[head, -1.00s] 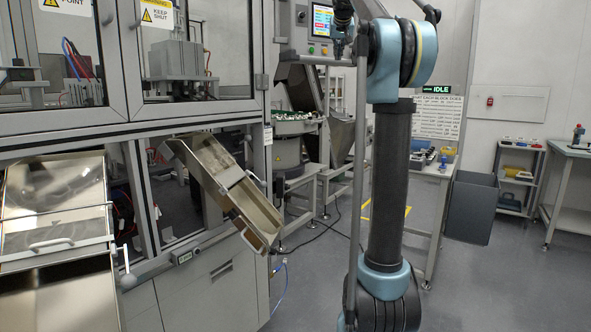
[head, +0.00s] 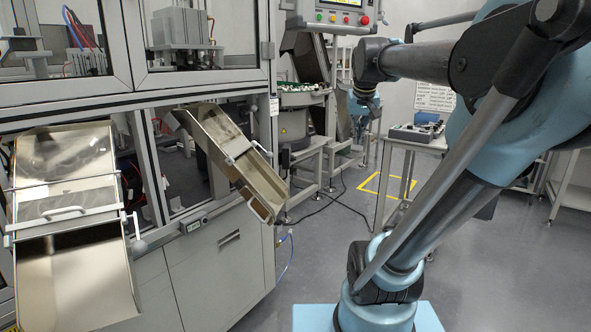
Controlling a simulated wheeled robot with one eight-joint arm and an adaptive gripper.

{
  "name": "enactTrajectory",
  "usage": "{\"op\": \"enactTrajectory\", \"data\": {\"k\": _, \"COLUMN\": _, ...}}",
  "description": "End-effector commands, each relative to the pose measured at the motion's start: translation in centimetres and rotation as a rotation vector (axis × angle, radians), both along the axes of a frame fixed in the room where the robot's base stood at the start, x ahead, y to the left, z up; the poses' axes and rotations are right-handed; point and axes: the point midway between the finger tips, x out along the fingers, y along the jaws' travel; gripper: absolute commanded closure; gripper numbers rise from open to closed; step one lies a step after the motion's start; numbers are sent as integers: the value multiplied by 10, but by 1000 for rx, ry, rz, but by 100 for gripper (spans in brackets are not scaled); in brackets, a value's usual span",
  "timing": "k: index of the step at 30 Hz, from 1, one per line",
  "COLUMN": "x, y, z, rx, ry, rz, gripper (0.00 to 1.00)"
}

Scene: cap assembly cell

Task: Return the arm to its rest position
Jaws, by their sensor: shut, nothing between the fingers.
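My arm (head: 470,215) rises from its blue base at the bottom and leans up to the right. Its dark forearm (head: 415,62) reaches back to the left across the upper part of the head view. Below the wrist, my gripper (head: 360,136) hangs pointing down, small and dark, in front of the feeder equipment. It is shut and holds nothing visible. The elbow is partly cut off by the right edge of the view.
A machine cabinet (head: 215,98) with a sloped metal chute (head: 240,170) stands left of my arm. A wide steel tray (head: 70,205) is at far left. A small table (head: 415,142) stands behind my arm. Grey floor between chute and base is clear.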

Motion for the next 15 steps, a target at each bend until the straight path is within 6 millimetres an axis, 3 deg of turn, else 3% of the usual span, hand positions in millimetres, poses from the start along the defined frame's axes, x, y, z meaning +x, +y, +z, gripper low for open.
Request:
{"op": "enactTrajectory", "data": {"k": 1, "x": -20, "y": 0, "z": -26, "rx": 1, "ry": 22, "rz": 3, "gripper": 100}}
{"op": "enactTrajectory", "data": {"k": 9, "x": -123, "y": 4, "z": -157, "rx": 10, "ry": 149, "rz": 20, "gripper": 100}}
{"op": "enactTrajectory", "data": {"k": 15, "x": -181, "y": 5, "z": -232, "rx": 17, "ry": 223, "rz": 31, "gripper": 100}}
